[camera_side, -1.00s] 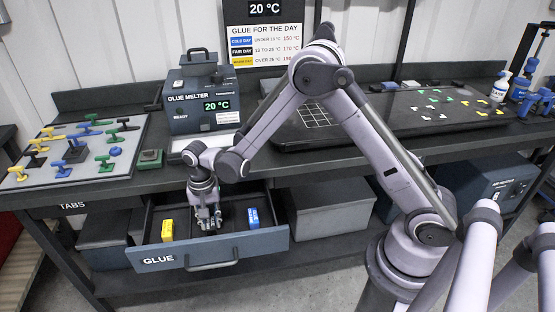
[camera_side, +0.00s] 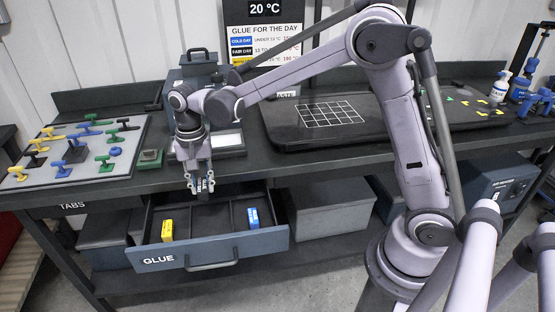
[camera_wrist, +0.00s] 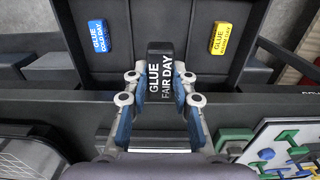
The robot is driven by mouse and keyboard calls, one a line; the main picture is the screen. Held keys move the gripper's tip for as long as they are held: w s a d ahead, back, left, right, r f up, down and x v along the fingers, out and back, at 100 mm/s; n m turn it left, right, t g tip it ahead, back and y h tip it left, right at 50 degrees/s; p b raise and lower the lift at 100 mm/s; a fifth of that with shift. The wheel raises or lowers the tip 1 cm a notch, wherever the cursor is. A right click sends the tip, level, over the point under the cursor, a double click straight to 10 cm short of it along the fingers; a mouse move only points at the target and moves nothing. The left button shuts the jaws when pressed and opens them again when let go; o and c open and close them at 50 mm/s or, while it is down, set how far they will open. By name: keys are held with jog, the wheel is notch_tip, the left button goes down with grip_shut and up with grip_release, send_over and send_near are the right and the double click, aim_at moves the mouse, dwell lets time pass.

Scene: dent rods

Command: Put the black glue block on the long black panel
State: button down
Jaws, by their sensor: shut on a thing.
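My gripper (camera_side: 200,180) is shut on the black glue block (camera_side: 204,186) and holds it above the open glue drawer. In the wrist view the black block (camera_wrist: 165,78), lettered "GLUE FAIR DAY", sits between the two fingers of my gripper (camera_wrist: 158,88). The long black panel (camera_side: 288,128) lies flat on the bench, to the right of my gripper and higher up. It has a white grid on its left part and several small green, white and yellow marks on its right part. My arm hides part of its middle.
The open drawer (camera_side: 222,246) holds a yellow block (camera_side: 167,230) and a blue block (camera_side: 253,217). The glue melter (camera_side: 222,142) stands behind my wrist, partly hidden. A grey board (camera_side: 100,165) with several coloured tabs lies at left. Bottles and clamps stand at far right.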

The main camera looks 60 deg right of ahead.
notch_tip(320, 180, up, 16)
jog(key=r, duration=0.1)
jog(key=w+d+m, duration=0.1)
jog(key=d+m, duration=0.4)
jog(key=d, duration=1.1)
jog(key=m, duration=1.3)
send_over(373, 118)
jog(key=shift+f, duration=6.85)
jog(key=shift+f, duration=0.15)
